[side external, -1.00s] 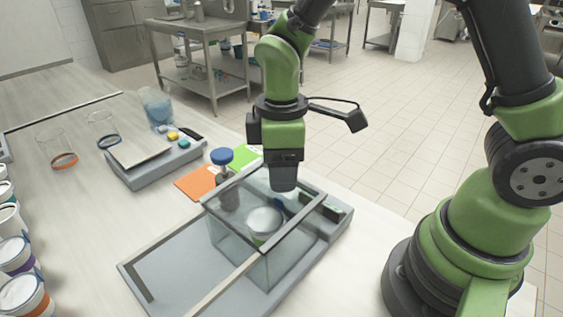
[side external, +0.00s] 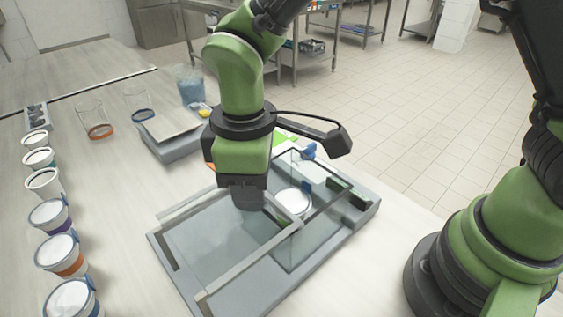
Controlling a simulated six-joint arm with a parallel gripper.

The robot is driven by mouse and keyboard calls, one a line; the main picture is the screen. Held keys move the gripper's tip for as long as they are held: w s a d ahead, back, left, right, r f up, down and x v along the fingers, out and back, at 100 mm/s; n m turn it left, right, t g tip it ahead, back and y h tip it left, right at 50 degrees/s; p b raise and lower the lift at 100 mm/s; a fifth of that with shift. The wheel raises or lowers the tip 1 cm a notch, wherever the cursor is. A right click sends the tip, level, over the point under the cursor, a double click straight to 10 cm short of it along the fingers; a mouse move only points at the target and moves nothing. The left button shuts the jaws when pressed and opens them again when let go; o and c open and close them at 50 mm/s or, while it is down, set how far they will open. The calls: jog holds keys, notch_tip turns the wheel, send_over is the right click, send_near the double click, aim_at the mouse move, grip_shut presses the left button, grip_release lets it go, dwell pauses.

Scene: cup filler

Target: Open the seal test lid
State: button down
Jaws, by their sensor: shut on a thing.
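The seal test lid (side external: 205,238) is a clear panel with grey edge bars. It lies over the left part of the grey seal test base (side external: 362,217). My gripper (side external: 248,198) points down and is shut at the lid's back edge. The fingertips and the exact grip are partly hidden by the gripper body. A white-topped cup (side external: 293,202) sits to the right of my gripper, within the clear-walled part of the station.
Several lidded cups (side external: 60,252) stand in a row along the left. A small grey station (side external: 172,148), clear jars (side external: 100,132) and a blue container (side external: 190,87) are at the back. A blue piece (side external: 308,151) is behind the test base. The bench between is clear.

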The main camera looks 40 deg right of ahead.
jog(key=shift+a, duration=0.25)
jog(key=c, duration=0.8)
grip_release()
jog(key=shift+r, duration=0.1)
notch_tip(320, 180, up, 10)
jog(key=shift+f, duration=0.1)
